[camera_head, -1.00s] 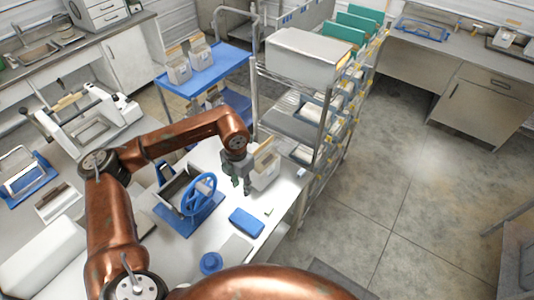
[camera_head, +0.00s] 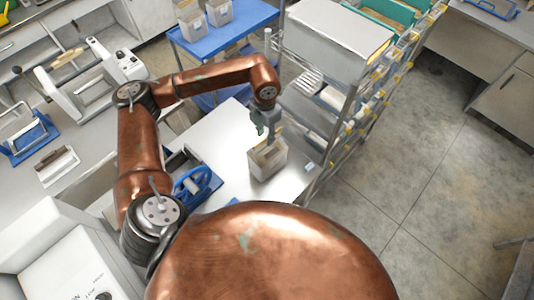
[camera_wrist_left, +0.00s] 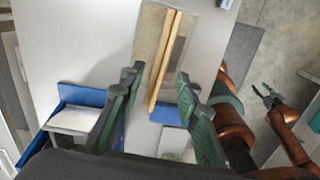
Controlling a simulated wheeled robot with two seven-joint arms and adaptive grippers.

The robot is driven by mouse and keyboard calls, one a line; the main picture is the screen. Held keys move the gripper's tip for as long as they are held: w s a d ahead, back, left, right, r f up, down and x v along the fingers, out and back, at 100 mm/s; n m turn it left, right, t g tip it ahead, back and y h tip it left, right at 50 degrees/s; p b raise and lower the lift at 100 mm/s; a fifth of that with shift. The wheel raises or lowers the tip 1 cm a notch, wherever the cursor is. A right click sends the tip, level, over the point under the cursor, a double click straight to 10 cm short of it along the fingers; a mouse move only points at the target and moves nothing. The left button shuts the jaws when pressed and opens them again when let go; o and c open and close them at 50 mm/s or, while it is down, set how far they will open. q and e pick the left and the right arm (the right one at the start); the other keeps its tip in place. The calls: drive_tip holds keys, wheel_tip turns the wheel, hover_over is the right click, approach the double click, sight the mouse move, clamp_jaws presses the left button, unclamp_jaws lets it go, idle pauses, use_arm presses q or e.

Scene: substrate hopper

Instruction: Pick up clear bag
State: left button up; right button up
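The clear bag (camera_head: 267,160) stands upright on the white table near its right edge, pale and see-through with tan contents. In the left wrist view the bag (camera_wrist_left: 148,38) shows from above, with two wooden strips (camera_wrist_left: 165,60) along its top. My left gripper (camera_head: 265,128) is at the bag's top, on its far left side in the head view. In the left wrist view its green fingers (camera_wrist_left: 158,82) are spread, with the strips between them and gaps on both sides. My right gripper (camera_wrist_left: 268,93) shows small at the right of the wrist view, its fingers apart and empty.
A wire rack (camera_head: 335,85) stands close behind and right. A blue cart (camera_head: 222,38) holds more bags.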

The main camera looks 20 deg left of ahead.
sight(267, 147)
use_arm(q)
drive_tip(key=f, duration=0.1)
drive_tip(key=w+f+p, duration=0.1)
drive_tip(key=shift+d+f, duration=0.1)
drive_tip(key=shift+f, duration=0.2)
wheel_tip(267, 147, down, 3)
drive_tip(key=shift+r+p, duration=0.15)
drive_tip(key=shift+p, duration=0.35)
drive_tip(key=shift+w, duration=0.15)
drive_tip(key=shift+c, duration=1.1)
drive_tip(key=c, duration=0.5)
clamp_jaws()
use_arm(e)
drive_tip(key=shift+w+r, duration=0.2)
drive_tip(key=shift+r, duration=0.4)
drive_tip(key=shift+w+r, duration=0.2)
drive_tip(key=shift+r, duration=0.35)
drive_tip(key=shift+w, duration=0.15)
use_arm(q)
drive_tip(key=shift+r, duration=0.1)
use_arm(e)
drive_tip(key=shift+d, duration=0.2)
